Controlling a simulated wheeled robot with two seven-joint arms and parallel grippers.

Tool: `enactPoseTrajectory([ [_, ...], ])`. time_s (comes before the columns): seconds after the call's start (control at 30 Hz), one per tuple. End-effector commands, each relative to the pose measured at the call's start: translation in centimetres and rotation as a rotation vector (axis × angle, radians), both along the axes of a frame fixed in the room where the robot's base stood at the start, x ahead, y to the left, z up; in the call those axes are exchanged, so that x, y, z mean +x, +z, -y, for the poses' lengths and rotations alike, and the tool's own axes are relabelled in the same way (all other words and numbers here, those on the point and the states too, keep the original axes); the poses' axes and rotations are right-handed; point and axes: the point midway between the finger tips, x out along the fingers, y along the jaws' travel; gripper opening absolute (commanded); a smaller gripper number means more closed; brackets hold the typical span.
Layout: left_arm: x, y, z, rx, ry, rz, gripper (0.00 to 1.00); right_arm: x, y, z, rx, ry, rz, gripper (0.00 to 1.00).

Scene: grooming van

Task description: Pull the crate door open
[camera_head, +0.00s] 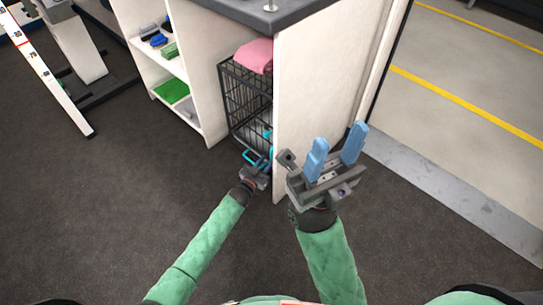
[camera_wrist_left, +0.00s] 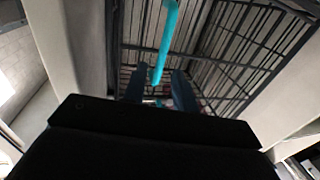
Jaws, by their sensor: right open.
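The black wire crate (camera_head: 240,95) stands in the open bay of a white cabinet. Its bars fill the back of the left wrist view (camera_wrist_left: 235,50). A teal handle (camera_head: 252,157) shows low at the crate's front; in the left wrist view a teal bar (camera_wrist_left: 166,40) runs down toward my fingers. My left gripper (camera_wrist_left: 158,92) is at the crate front, its two blue fingers apart with the bar's lower end showing between them and a gap on each side. Contact cannot be told.
A pink folded cloth (camera_head: 254,55) lies on the crate. The white side panel (camera_head: 315,85) stands close right of the crate. Shelves (camera_head: 160,65) with brushes and green items are at the left. A grey countertop (camera_head: 265,12) is above. Dark floor (camera_head: 120,190) in front is clear.

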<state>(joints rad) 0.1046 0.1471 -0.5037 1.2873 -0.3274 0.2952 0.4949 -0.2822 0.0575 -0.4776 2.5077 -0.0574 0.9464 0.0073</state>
Motion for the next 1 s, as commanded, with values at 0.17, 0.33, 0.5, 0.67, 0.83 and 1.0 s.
enactPoseTrajectory([
  [0.17,2.3,-0.1,1.5,0.001,0.000,0.001,0.28,0.1,-0.5,-0.2,0.008,0.018,0.001,0.44],
  [0.33,3.7,-0.1,2.4,0.000,0.001,0.000,0.28,0.1,-0.7,-0.4,0.012,0.029,0.002,0.44],
  [0.5,4.2,0.0,2.8,0.001,0.001,0.000,0.28,0.1,-0.7,-0.4,0.014,0.034,0.002,0.44],
  [0.67,4.2,0.0,2.8,0.001,0.001,0.000,0.28,0.1,-0.7,-0.4,0.014,0.034,0.001,0.44],
  [0.83,4.2,0.0,2.8,0.001,0.001,0.000,0.09,0.1,-0.7,-0.4,0.014,0.034,0.002,0.44],
  [1.0,4.2,0.0,2.8,0.001,0.001,0.000,0.00,0.1,-0.7,-0.4,0.014,0.034,0.002,0.44],
])
